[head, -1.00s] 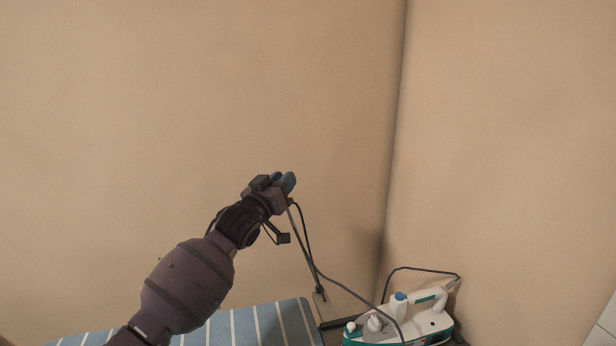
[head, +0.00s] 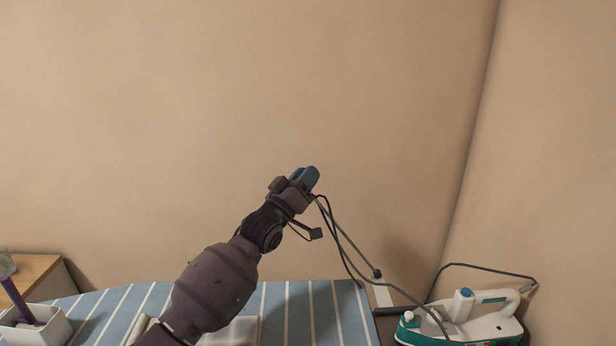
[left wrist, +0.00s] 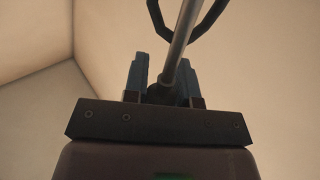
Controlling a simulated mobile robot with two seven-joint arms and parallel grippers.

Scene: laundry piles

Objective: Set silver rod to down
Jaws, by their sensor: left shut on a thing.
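The silver rod (head: 347,236) is thin and grey. In the head view it slants from my left gripper (head: 311,179) down and right to a dark joint near the right end of the striped ironing board (head: 290,305). In the left wrist view the rod (left wrist: 183,38) runs up from between the blue fingers of the left gripper (left wrist: 161,78), which is shut on it. A dark cord hangs beside the rod. The rod's gripped end is hidden by the fingers. My right gripper is not in view.
A white and teal iron (head: 475,322) stands right of the board, with a grey cord (head: 487,268) behind it. A white tray (head: 40,328) with a purple item is at the lower left, near a wooden unit (head: 30,272). Walls close off the back and right.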

